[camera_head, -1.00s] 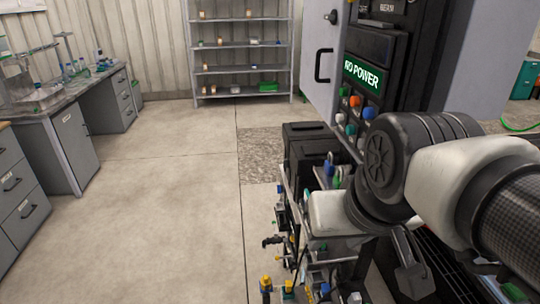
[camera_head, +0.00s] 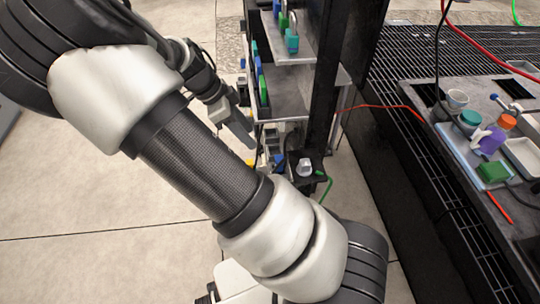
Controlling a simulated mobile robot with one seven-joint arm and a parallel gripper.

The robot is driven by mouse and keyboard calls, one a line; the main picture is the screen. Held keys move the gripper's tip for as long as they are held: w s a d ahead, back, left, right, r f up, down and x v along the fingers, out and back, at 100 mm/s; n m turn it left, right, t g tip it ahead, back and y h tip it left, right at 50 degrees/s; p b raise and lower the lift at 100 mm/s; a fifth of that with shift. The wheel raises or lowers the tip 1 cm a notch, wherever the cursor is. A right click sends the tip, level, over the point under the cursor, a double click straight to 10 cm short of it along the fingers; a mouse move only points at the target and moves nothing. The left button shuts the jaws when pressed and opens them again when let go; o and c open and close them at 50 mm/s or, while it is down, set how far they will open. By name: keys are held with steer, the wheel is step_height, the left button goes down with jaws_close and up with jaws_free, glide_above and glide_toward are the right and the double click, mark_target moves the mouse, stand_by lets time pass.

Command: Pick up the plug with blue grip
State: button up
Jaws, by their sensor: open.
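I cannot tell for certain which thing is the plug with the blue grip. A small blue piece (camera_head: 279,159) shows low beside the rack, partly hidden by dark parts. Another small blue-tipped part (camera_head: 495,98) lies on the bench at the right. My gripper (camera_head: 240,128) points down in front of the rack's left side, at the upper middle of the picture. One grey finger shows clearly and the other is mostly hidden. It is open, and I see nothing held in it.
The rack (camera_head: 284,104) carries coloured padlocks (camera_head: 291,38) and upright blue and green pieces. At the right, the bench (camera_head: 430,95) holds cups, a purple bottle with an orange cap (camera_head: 489,138), a green block (camera_head: 492,172) and cables. Open floor (camera_head: 110,215) lies at the left.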

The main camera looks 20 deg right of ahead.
mark_target(276, 161)
steer(key=shift+m+h, duration=0.3)
steer(key=b+x, duration=0.2)
steer(key=x, duration=0.4)
steer(key=b+x, duration=0.1)
steer(key=x, duration=0.5)
steer(key=w+b+x, duration=0.1)
steer(key=b+x, duration=0.1)
steer(key=x, duration=0.4)
steer(key=shift+w+f+b, duration=0.1)
steer(key=shift+f+b, duration=0.2)
jaws_close()
steer(key=shift+r, duration=0.1)
